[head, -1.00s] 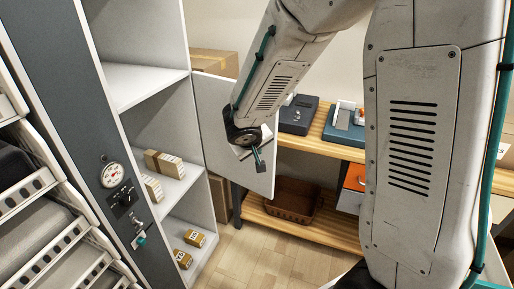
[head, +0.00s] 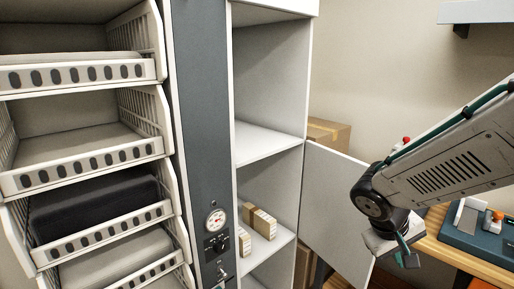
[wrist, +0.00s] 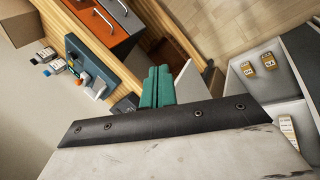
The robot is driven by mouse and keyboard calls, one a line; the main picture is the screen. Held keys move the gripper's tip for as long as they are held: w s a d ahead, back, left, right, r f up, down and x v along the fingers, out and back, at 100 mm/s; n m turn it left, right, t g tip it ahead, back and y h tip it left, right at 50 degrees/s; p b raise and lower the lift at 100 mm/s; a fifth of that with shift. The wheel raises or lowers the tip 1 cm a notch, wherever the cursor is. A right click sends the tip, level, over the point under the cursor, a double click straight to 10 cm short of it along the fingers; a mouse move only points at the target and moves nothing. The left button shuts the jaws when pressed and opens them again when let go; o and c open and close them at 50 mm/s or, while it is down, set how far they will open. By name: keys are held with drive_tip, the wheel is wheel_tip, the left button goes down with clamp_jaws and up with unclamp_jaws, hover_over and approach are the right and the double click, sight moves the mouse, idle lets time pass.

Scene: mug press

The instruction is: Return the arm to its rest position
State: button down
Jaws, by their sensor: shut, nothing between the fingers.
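My gripper (head: 407,258) is at the lower right of the head view, hanging below my wrist in front of the open white cabinet door (head: 334,205). In the wrist view my gripper's teal fingers (wrist: 158,84) are together with nothing between them. Its fingertips are clear of the surfaces around it. The rest of my arm runs out of the head view to the right.
The open cabinet (head: 268,140) holds small boxes (head: 261,222) on a shelf. A wooden bench (head: 458,254) with a blue-grey fixture (head: 478,232) is at the right. The wrist view shows open floor (wrist: 215,22).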

drive_tip(key=s+a+r+y, duration=0.2)
drive_tip(key=s+r, duration=0.3)
drive_tip(key=s, duration=0.3)
drive_tip(key=s+a+r+m+y, duration=0.1)
drive_tip(key=s+a+r+y, duration=0.1)
drive_tip(key=s+r, duration=0.3)
drive_tip(key=s+y, duration=0.1)
drive_tip(key=s, duration=0.2)
drive_tip(key=shift+s+a+m+y, duration=0.25)
drive_tip(key=shift+a+m+y, duration=0.05)
drive_tip(key=shift+a, duration=0.05)
